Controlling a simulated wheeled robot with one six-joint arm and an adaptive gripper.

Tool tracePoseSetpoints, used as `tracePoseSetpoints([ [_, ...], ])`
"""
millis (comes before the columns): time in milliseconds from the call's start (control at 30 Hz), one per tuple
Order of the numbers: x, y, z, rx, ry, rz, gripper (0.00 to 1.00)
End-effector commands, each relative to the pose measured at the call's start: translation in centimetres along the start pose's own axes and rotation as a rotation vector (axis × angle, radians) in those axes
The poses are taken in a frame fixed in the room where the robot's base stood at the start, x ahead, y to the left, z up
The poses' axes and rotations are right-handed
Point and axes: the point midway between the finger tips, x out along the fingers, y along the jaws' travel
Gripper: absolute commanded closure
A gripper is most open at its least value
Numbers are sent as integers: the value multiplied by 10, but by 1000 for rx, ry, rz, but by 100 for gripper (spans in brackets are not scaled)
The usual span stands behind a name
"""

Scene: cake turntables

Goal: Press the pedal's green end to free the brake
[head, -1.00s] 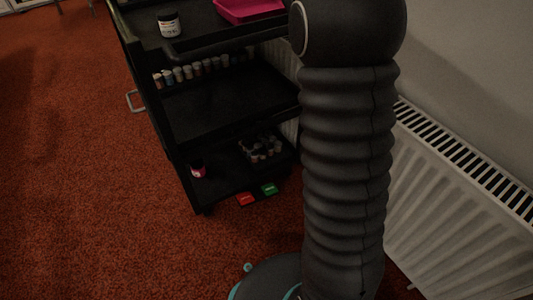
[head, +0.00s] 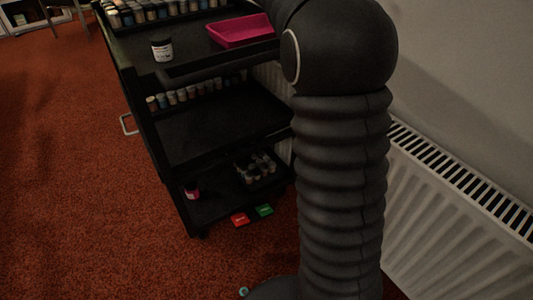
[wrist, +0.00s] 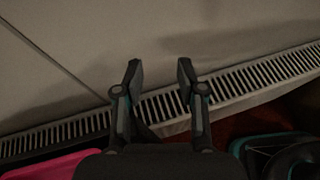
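The pedal shows low at the near right corner of the black cart in the head view. Its green end (head: 264,210) is on the right and its red end (head: 240,219) on the left, just below the cart's bottom shelf. My gripper (wrist: 159,72) shows in the wrist view with its two fingers apart and nothing between them. It is above the radiator and far from the pedal. The head view does not show the gripper; only my dark arm is there.
The black cart (head: 215,135) holds paint bottles, a white-labelled jar (head: 162,47) and a pink tray (head: 240,30). A white radiator (head: 445,215) stands along the wall at right. Red carpet (head: 75,170) is clear at left.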

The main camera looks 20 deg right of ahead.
Motion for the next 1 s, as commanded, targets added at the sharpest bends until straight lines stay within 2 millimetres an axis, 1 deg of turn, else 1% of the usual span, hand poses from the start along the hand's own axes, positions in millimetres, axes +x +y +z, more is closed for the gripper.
tracePoseSetpoints([
  [33, -3, -8, -2, 31, 26, 11, 81],
  [67, -5, -13, -4, 56, 46, 19, 88],
  [100, -9, -22, -9, 96, 79, 31, 98],
  [133, -12, -29, -13, 131, 109, 40, 100],
  [333, -36, -89, -55, 421, 358, 70, 100],
  [467, -53, -128, -86, 606, 517, 49, 100],
  [567, -67, -160, -112, 760, 646, 11, 100],
  [600, -73, -173, -123, 823, 699, -10, 100],
  [667, -82, -193, -140, 921, 779, -50, 100],
  [800, -102, -239, -182, 1146, 960, -177, 100],
  [900, -114, -267, -210, 1292, 1071, -286, 100],
  [1000, -123, -289, -234, 1412, 1158, -394, 100],
])
